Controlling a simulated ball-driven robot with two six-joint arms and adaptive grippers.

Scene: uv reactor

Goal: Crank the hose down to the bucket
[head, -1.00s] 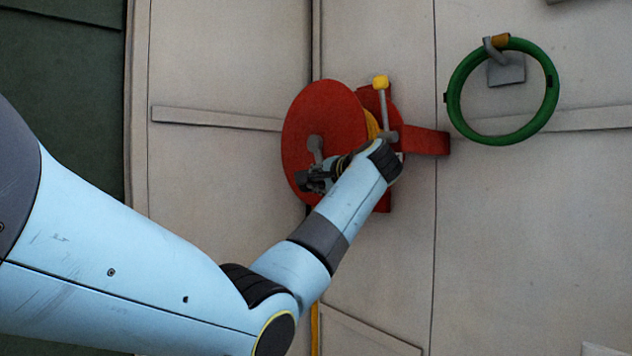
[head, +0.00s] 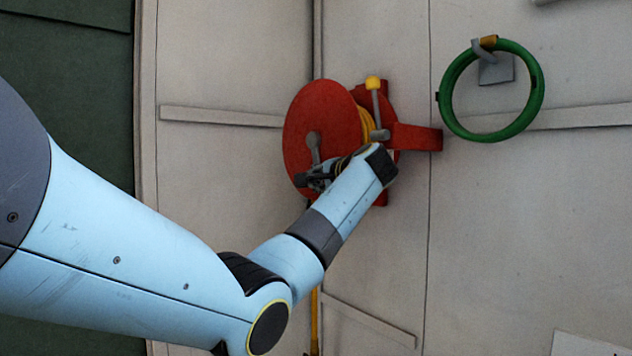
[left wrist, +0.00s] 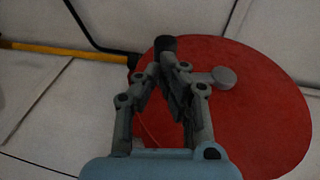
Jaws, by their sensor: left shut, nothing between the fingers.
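A red hose reel (head: 310,110) with yellow hose (head: 366,125) wound behind its front disc is mounted on the wall. A grey crank arm (head: 314,146) is on the disc; its hub (left wrist: 225,78) shows in the left wrist view. My left gripper (head: 312,180) is at the lower part of the disc, shut with nothing held. In the left wrist view its fingertips (left wrist: 168,65) meet close to a black knob (left wrist: 165,43), apparently the crank's handle; contact cannot be told. A yellow strip of hose (head: 314,320) hangs below the reel. No bucket is in view. My right gripper is out of view.
A grey lever with a yellow knob (head: 373,82) stands up beside the reel, near my left wrist. A red bracket (head: 418,138) juts out right of the reel. A green ring (head: 533,95) hangs on a grey wall hook. The wall between them is bare.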

